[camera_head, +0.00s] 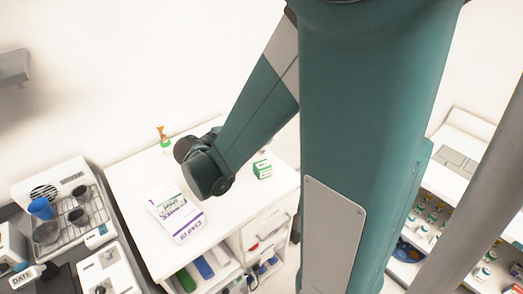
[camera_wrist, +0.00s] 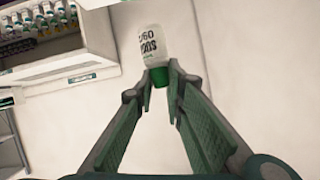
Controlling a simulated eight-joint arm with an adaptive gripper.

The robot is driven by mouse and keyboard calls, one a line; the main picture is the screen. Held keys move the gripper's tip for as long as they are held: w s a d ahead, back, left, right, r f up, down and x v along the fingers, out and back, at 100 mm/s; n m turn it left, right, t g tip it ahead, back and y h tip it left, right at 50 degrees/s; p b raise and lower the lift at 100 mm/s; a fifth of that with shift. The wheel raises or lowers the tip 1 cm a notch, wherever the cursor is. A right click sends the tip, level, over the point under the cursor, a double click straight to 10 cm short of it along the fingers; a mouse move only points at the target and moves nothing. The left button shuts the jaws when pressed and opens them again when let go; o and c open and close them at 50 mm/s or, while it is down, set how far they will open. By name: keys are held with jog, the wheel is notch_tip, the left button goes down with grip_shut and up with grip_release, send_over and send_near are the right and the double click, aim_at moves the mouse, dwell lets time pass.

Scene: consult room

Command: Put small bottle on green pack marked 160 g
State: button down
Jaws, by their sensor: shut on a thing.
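A small bottle (camera_wrist: 151,44) with a pale body, dark print and a green cap shows in the wrist view. My gripper (camera_wrist: 160,76) is shut on it, with the fingertips at the green cap and the body extending beyond them. In the head view my arm hides the gripper and the held bottle. A small green and white pack (camera_head: 262,169) stands on the white cabinet top, right of my wrist; its marking is too small to read.
White packs (camera_head: 176,213) with purple and green print lie at the cabinet's front left. An orange-topped item (camera_head: 163,138) stands at the back. A machine with a cup rack (camera_head: 73,220) is at left. Stocked shelves (camera_head: 430,225) are at right.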

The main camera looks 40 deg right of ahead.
jog(key=shift+f, duration=0.5)
jog(key=shift+f, duration=0.1)
jog(key=shift+f+b, duration=0.55)
jog(key=shift+f, duration=1.4)
jog(key=shift+f, duration=0.15)
jog(key=c, duration=2.4)
grip_release()
jog(key=shift+o, duration=0.2)
jog(key=shift+r, duration=0.2)
jog(key=p+v, duration=0.1)
jog(key=v, duration=1.1)
jog(key=shift+p, duration=0.35)
jog(key=shift+n, duration=0.3)
